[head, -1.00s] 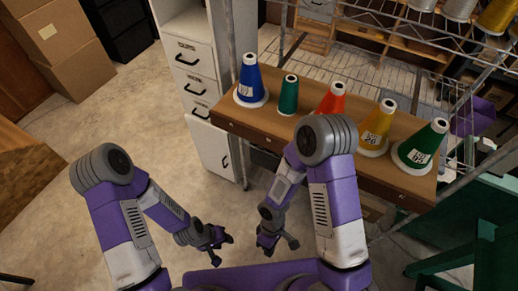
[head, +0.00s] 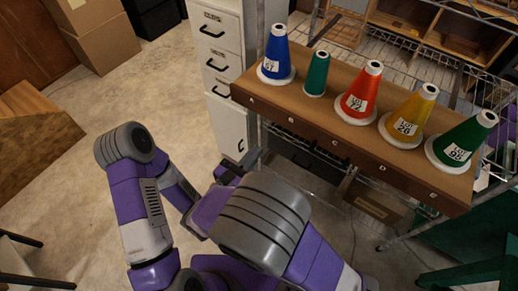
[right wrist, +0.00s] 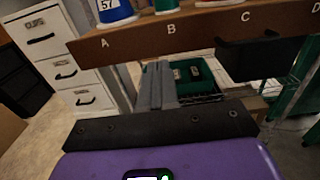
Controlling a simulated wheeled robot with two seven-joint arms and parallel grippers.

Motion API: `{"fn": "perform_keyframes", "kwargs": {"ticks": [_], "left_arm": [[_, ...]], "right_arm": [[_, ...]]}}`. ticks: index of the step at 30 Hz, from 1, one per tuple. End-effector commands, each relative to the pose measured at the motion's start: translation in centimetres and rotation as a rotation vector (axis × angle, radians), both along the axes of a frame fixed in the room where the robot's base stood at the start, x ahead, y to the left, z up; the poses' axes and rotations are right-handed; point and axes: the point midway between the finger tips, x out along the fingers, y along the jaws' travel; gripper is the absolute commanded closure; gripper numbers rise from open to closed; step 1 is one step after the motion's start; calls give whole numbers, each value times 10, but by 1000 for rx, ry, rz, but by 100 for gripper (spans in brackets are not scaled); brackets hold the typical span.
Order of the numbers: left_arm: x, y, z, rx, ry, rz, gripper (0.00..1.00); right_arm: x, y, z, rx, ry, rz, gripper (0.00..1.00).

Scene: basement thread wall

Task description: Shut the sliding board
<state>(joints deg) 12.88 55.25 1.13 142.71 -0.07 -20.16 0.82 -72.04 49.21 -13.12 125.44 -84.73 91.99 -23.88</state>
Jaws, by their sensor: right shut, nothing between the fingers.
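The sliding board is a brown wooden board (head: 340,140) that sticks out from the wire rack, with a row of thread cones on it. Its front edge also shows in the right wrist view (right wrist: 120,43), marked A, B, C and D. My right gripper (head: 252,158) is just in front of and below the board's left part. In the right wrist view its fingers (right wrist: 156,75) are shut and empty, pointing at the edge near B; I cannot tell if they touch it. My left gripper is not visible; only my left arm shows.
Blue (head: 276,55), small teal (head: 316,76), red (head: 361,92), yellow (head: 408,117) and green (head: 463,143) cones stand upright on the board. A white drawer cabinet (head: 222,85) stands at its left. A green bin (right wrist: 200,80) sits underneath. Floor at left is open.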

Motion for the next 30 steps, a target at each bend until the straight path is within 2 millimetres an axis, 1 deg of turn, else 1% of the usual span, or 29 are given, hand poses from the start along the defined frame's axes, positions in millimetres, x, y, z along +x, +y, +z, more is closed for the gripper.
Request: {"fn": "perform_keyframes", "kwargs": {"ticks": [1, 9, 15, 21, 30], "left_arm": [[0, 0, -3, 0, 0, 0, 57], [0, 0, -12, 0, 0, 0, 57], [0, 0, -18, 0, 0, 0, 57], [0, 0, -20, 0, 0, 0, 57], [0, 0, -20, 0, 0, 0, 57]], "right_arm": [[8, -7, -2, 1, 2, -7, 100], [57, -40, -3, 3, 2, -7, 100], [84, -58, -2, 3, 3, -5, 100], [97, -66, -2, 1, 4, -2, 100], [98, -67, -1, 1, 4, -3, 100]]}}
